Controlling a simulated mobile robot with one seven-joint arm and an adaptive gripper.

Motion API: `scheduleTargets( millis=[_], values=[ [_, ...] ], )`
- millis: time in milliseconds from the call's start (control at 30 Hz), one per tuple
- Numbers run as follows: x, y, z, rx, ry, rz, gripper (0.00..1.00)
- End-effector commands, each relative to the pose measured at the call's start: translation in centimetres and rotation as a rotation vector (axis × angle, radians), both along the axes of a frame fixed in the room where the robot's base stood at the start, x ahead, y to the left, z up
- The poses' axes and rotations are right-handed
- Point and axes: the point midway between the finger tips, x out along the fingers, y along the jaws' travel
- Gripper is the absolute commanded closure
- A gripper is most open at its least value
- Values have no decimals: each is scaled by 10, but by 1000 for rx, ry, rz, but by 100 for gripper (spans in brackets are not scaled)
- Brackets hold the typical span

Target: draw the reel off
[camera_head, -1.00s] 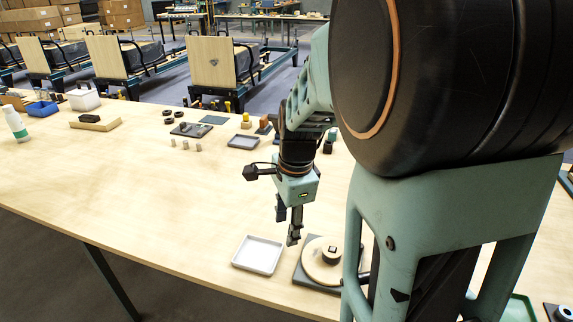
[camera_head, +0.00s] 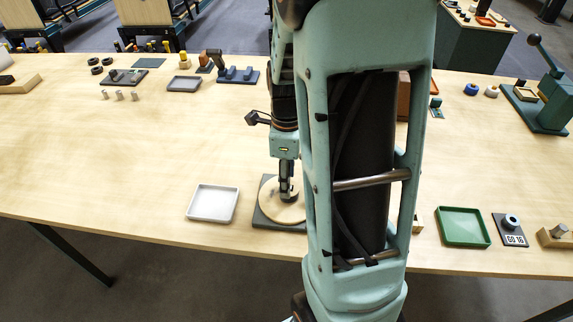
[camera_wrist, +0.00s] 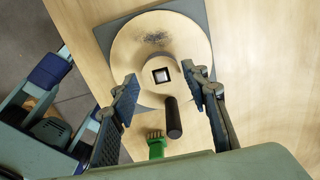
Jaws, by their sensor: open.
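The reel, a pale round disc (camera_head: 270,209) with a dark smudge, lies on a dark grey square plate (camera_head: 264,222) near the table's front edge. In the wrist view, the disc (camera_wrist: 130,45) has a raised centre with a small square of dark and light (camera_wrist: 162,75). A dark cylinder (camera_wrist: 173,118) stands out from the disc's lower side. My gripper (camera_head: 287,194) is over the disc, pointing down. In the wrist view, its open fingers (camera_wrist: 164,88) are on either side of the centre, with nothing held. Whether they touch the disc, I cannot tell.
A white tray (camera_head: 213,203) is left of the plate. My arm hides the table to its right. Further right are a green tray (camera_head: 464,227) and a numbered plate (camera_head: 511,230). A green object (camera_wrist: 156,144) shows below the disc in the wrist view.

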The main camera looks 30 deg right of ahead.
Motion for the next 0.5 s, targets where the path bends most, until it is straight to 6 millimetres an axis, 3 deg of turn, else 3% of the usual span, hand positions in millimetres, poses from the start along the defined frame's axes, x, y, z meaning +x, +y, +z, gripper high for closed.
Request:
scheduleTargets(
  millis=[200,500],
  values=[
    [-1,0,-31,1,2,-2,58],
    [0,0,-40,1,-1,-1,58]
  ],
)
